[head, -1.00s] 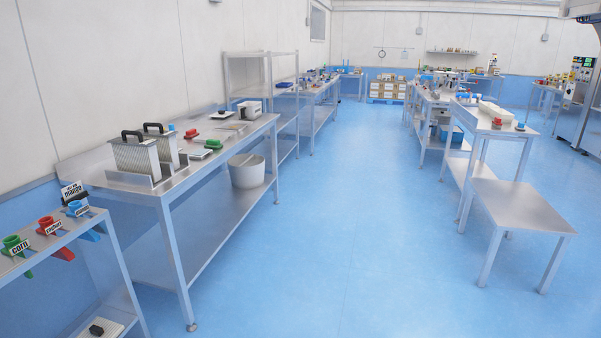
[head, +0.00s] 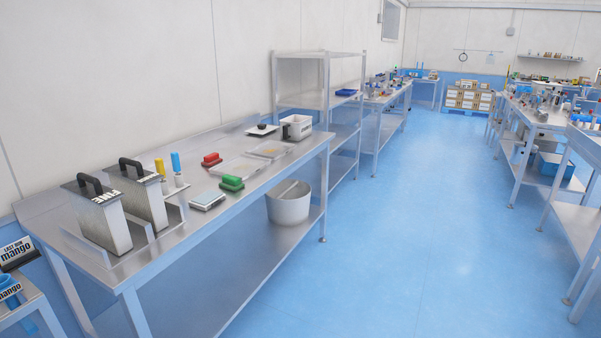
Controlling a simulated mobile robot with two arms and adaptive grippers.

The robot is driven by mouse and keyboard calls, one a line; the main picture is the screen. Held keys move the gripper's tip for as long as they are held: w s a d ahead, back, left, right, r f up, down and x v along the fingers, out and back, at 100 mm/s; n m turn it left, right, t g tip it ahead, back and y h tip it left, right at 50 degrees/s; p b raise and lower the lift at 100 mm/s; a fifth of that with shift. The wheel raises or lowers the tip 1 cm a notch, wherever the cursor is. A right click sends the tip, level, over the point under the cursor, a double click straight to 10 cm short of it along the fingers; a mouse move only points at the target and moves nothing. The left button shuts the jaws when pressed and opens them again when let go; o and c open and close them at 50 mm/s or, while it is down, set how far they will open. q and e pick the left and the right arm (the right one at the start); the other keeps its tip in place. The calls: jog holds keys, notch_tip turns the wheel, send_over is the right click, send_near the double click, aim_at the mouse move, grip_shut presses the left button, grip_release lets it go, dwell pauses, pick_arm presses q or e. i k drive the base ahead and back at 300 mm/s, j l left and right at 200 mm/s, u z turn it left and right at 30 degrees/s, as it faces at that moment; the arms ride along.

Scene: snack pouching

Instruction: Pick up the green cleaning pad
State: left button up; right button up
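The green cleaning pad (head: 232,183) lies on the long steel table (head: 150,262) at the left, near its front edge. It is a small green block. A similar red pad (head: 211,160) lies behind it, apart from it. Neither of my grippers shows in the head view.
A small scale (head: 208,200) sits left of the green pad, and clear trays (head: 240,167) lie to its right. Two metal sieve boxes with black handles (head: 98,215) stand at the table's left end. The blue floor in front is clear.

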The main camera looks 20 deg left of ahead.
aim_at(229, 182)
jog(key=i+l+u, duration=0.1)
jog(key=i+u, duration=0.25)
jog(key=i, duration=0.15)
jog(key=i+l+u, duration=0.35)
jog(key=i, duration=0.15)
jog(key=i+l+u, duration=0.25)
jog(key=i+u, duration=0.15)
jog(key=i, duration=0.1)
